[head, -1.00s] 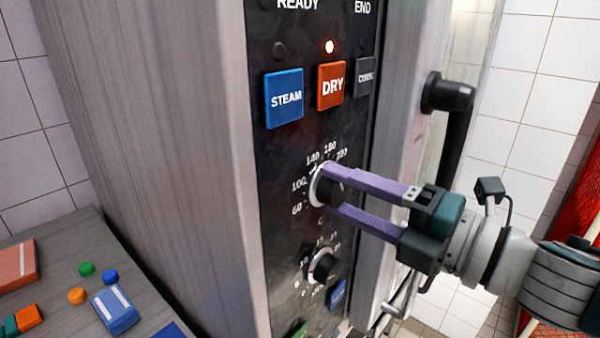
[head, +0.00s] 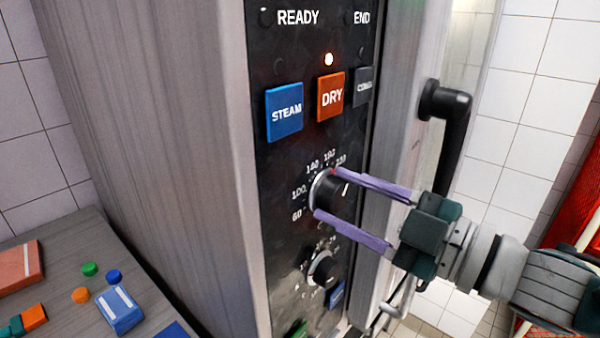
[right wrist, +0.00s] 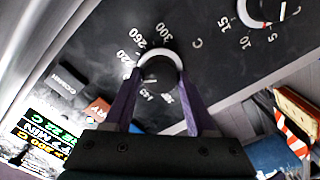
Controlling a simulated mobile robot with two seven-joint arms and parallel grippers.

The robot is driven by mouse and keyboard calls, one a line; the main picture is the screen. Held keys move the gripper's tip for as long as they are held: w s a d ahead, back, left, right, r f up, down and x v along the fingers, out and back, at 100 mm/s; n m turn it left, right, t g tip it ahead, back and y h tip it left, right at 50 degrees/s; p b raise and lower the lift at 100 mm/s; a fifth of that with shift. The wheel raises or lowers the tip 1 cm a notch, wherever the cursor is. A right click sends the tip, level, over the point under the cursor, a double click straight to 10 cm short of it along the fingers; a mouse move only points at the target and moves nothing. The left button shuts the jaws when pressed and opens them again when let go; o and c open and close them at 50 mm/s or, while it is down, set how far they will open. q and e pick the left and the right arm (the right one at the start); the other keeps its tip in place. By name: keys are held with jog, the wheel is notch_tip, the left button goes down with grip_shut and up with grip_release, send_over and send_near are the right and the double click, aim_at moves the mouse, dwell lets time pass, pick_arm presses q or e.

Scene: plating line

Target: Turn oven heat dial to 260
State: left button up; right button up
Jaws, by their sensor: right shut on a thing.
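The oven heat dial (head: 335,194) is a black knob with a pale ring on the dark control panel, under the DRY button. White numbers from 60 up past 220 circle it. In the right wrist view the dial (right wrist: 160,72) sits between the fingers, with 220, 260 and 300 readable around it. A white mark shows on the knob; I cannot tell exactly which number it points at. My right gripper (head: 326,191) is shut on the dial, one purple finger on its upper edge and one on its lower left. My left gripper is not in view.
A second dial (head: 323,268) sits just below. The blue STEAM button (head: 285,112) and orange DRY button (head: 331,96) are above, with a lit lamp over DRY. A black door handle (head: 446,115) stands out right of the panel. A grey counter (head: 60,260) with small blocks is at left.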

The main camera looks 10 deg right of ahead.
jog(key=m, duration=1.2)
jog(key=shift+d, duration=0.1)
jog(key=shift+m, duration=0.3)
dwell(0.3)
jog(key=o, duration=1.4)
jog(key=shift+c, duration=0.2)
